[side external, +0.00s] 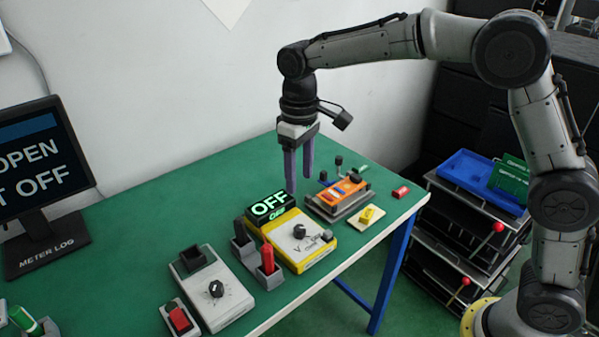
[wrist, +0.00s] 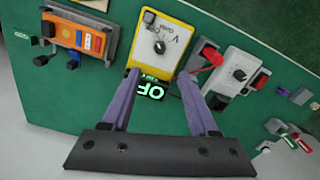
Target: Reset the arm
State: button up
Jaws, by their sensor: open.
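My gripper (side external: 299,170) hangs from my arm over the green bench, its two purple fingers pointing down, apart and empty. It is above and behind the yellow meter box and the orange device. In the wrist view the open fingers (wrist: 160,88) reach toward the yellow box (wrist: 160,40). The yellow box (side external: 312,248) has a dark knob and a lit green "OFF" sign (side external: 270,206) at its back. The orange device (side external: 340,192) sits to its right in a grey base, with dark knobs around it. It also shows at upper left in the wrist view (wrist: 78,37).
A grey box with a knob (side external: 222,290) and red and black levers (side external: 266,260) stand left of the yellow box. A monitor (side external: 40,165) reading "OPEN" and "OFF" is at the left. Small red and yellow blocks lie near the right edge. The bench's back middle is clear.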

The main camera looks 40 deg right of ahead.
jog(key=shift+d, duration=0.1)
jog(key=s+d+r+m+t, duration=0.1)
jog(key=s+d+r+t, duration=0.1)
jog(key=s+d+r, duration=0.35)
jog(key=s+d+r+m+t, duration=0.1)
jog(key=s+d+r+t, duration=0.15)
jog(key=s+r, duration=0.5)
jog(key=s+d+f, duration=0.1)
jog(key=s+f, duration=0.3)
jog(key=s, duration=0.3)
jog(key=s+d+f+m+t, duration=0.1)
jog(key=s+d+f, duration=0.1)
jog(key=s+f, duration=0.3)
jog(key=s, duration=0.3)
jog(key=shift+s+d+f, duration=0.15)
jog(key=shift+s+f, duration=0.05)
